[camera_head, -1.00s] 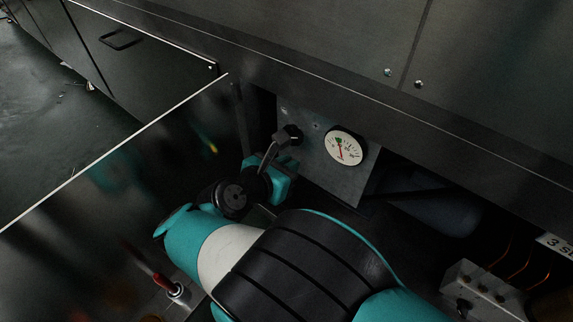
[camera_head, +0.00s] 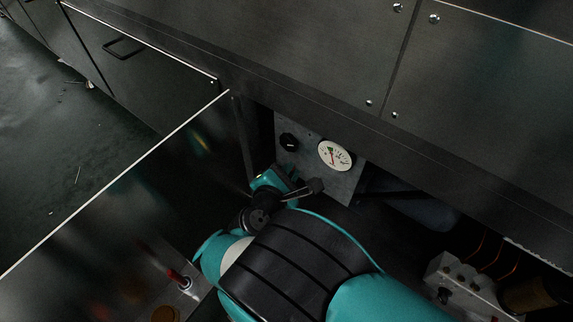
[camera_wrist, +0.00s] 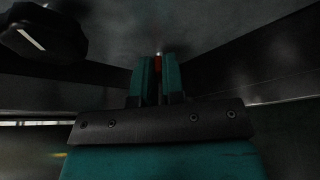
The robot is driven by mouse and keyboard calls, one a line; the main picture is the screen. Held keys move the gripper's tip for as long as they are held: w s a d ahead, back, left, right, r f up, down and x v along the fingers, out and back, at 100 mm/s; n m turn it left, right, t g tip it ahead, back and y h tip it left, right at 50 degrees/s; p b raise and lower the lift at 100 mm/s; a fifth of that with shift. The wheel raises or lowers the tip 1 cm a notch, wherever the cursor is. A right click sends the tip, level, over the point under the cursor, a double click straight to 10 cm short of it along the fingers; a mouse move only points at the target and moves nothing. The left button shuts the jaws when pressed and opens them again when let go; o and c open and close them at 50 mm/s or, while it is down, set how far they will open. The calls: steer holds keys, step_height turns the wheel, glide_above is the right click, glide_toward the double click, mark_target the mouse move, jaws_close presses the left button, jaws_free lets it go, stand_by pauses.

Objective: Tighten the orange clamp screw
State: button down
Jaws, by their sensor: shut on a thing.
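My gripper (camera_head: 314,186) is at the lower part of the grey panel, below the gauge. In the wrist view its two teal fingers (camera_wrist: 159,78) are nearly together, with a narrow orange-red piece (camera_wrist: 158,62) between their tips. This piece looks like the orange clamp screw; most of it is hidden by the fingers. In the head view the screw cannot be made out, since the gripper covers that spot.
A black knob (camera_head: 289,142) is on the panel (camera_head: 309,151), left of a round white gauge (camera_head: 334,155). The knob also shows in the wrist view (camera_wrist: 42,32). A red-handled lever (camera_head: 178,277) is at lower left. A terminal block (camera_head: 462,285) is at lower right.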

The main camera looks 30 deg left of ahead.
steer(key=m+t+y+b, duration=0.1)
steer(key=m, duration=0.1)
steer(key=f+m+y, duration=0.1)
steer(key=m, duration=0.2)
steer(key=m+t+y+b, duration=0.1)
steer(key=m, duration=0.2)
steer(key=shift+s+d+f+t+b, duration=0.15)
steer(key=shift+d+f+t+b, duration=0.15)
steer(key=shift+f, duration=0.05)
stand_by(0.5)
steer(key=c, duration=1.3)
jaws_free()
steer(key=shift+o, duration=0.4)
steer(key=shift+r, duration=0.1)
steer(key=shift+r+p, duration=0.15)
steer(key=shift+p, duration=0.25)
